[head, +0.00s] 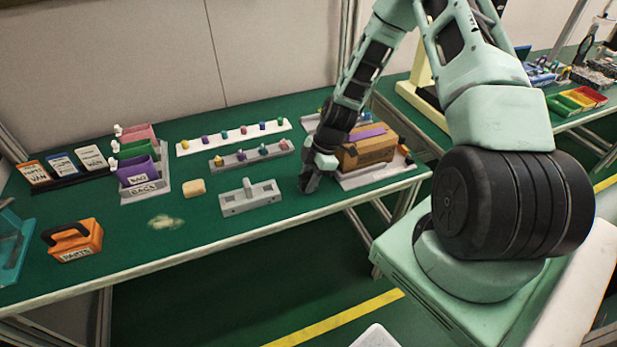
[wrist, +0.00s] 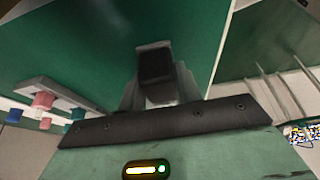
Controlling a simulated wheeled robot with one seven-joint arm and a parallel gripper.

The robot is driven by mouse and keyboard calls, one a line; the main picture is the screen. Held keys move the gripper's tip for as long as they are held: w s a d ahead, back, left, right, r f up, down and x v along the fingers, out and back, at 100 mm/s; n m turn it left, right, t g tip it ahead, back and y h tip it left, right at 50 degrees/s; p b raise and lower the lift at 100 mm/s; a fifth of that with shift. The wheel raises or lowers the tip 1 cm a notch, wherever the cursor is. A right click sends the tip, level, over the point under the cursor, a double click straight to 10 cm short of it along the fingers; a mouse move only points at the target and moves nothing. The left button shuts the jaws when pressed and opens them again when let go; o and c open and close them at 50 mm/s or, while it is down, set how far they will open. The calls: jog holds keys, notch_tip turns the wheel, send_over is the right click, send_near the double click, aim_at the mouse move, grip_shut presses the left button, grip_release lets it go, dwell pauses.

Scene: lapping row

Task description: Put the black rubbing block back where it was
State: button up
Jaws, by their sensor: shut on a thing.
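The black rubbing block (wrist: 154,66) shows in the wrist view as a dark block between my grey fingers. My gripper (head: 311,180) is shut on it. In the head view my gripper points down near the front edge of the green bench (head: 215,222), between a grey fixture with an upright post (head: 250,198) and a cardboard box (head: 370,148). The block is hard to tell from my dark fingers there. Whether it touches the bench I cannot tell. No place marked for the block can be made out.
A tan block (head: 194,187) and a pale powdery patch (head: 165,221) lie left of the fixture. An orange parts box (head: 74,240) stands further left. Strips with coloured pegs (head: 232,137) lie behind. The bench front between patch and fixture is clear.

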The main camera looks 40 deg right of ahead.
jog(key=shift+f, duration=0.15)
jog(key=o, duration=0.9)
